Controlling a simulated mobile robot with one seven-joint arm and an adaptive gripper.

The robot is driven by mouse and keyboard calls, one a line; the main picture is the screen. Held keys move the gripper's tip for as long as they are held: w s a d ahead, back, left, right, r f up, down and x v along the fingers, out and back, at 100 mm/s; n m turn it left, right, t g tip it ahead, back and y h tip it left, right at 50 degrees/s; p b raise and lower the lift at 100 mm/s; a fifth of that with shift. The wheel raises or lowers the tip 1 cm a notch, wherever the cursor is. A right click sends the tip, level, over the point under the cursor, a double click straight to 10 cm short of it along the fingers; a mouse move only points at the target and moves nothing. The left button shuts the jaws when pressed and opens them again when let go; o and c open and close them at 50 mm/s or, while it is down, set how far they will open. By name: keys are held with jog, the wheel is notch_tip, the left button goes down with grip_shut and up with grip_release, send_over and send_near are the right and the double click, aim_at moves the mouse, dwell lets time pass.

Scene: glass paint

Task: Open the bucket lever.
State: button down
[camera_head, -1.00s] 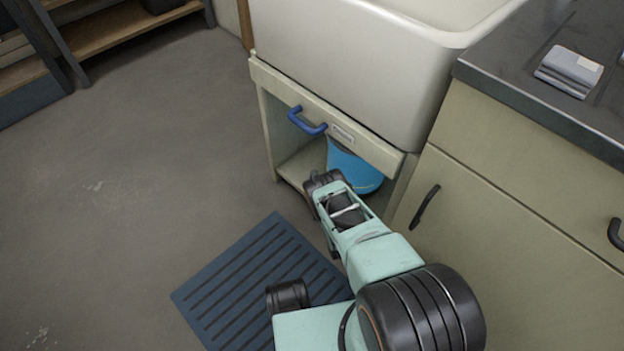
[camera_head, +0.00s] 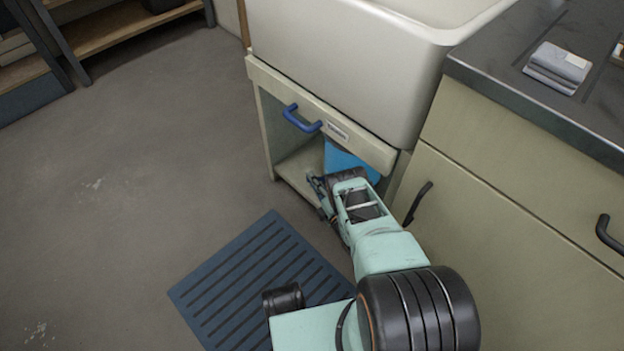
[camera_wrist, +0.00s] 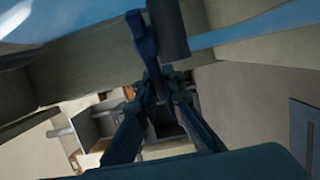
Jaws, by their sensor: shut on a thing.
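A light blue bucket (camera_head: 345,160) stands in the open compartment under the sink, partly hidden behind my wrist and the front rail. In the wrist view its blue surface (camera_wrist: 45,18) fills the upper left. My gripper (camera_head: 322,190) is at the compartment's opening, low in front of the bucket. In the wrist view my gripper (camera_wrist: 160,88) has its fingers closed together around the lower end of a dark blue lever-like piece (camera_wrist: 143,38). A dark grey block sits right beside that piece. How the piece joins the bucket is not clear.
A blue handle (camera_head: 302,118) sticks out of the rail above the compartment, left of my wrist. The white sink (camera_head: 340,65) is overhead. A cabinet with a black handle (camera_head: 418,203) stands close on the right. A slatted blue mat (camera_head: 235,285) lies on clear floor.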

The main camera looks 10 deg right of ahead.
jog(key=c, duration=2)
grip_release()
jog(key=shift+c, duration=0.2)
jog(key=shift+r, duration=0.1)
